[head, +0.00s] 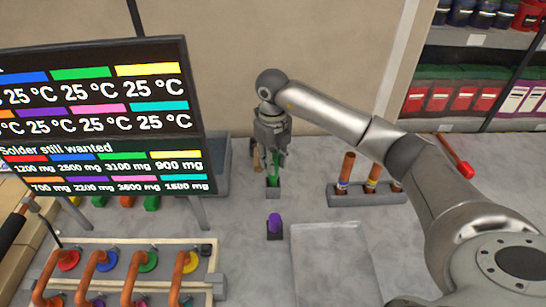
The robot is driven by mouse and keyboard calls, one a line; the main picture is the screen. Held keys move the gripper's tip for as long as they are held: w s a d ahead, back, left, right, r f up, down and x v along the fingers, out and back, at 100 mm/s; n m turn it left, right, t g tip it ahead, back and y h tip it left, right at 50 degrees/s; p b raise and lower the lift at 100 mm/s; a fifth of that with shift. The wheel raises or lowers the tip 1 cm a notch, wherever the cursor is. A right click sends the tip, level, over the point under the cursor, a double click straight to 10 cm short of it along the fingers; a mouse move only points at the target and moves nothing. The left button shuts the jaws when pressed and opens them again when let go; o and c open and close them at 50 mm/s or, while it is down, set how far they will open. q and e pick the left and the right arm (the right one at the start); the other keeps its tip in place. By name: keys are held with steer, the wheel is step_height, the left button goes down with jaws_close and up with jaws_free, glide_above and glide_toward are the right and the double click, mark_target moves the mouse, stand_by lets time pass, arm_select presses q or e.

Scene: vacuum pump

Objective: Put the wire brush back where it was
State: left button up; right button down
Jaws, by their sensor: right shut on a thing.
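My right gripper (275,155) points down near the back wall and is shut on a slim green thing (275,170). The green thing is upright, with its lower end at a small dark block holder (273,192). I cannot tell whether it is fully seated in it. It may be the wire brush, but its working end is hidden. A small brown piece (257,160) shows just left of the fingers, partly hidden. My left gripper is not in view.
A purple-topped thing (275,222) stands in another dark holder in front. A grey rack (362,198) with copper rods and a red-handled tool (465,170) are to the right. A display (100,115) and a pipe fixture (120,270) fill the left. A pale tray (330,265) lies in front.

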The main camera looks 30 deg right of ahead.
steer(key=c, duration=1.7)
jaws_free()
steer(key=shift+f, duration=0.15)
steer(key=o, duration=0.5)
steer(key=shift+c, duration=0.2)
step_height(320, 180, up, 11)
steer(key=b, duration=0.3)
steer(key=shift+b, duration=0.3)
steer(key=shift+r, duration=0.7)
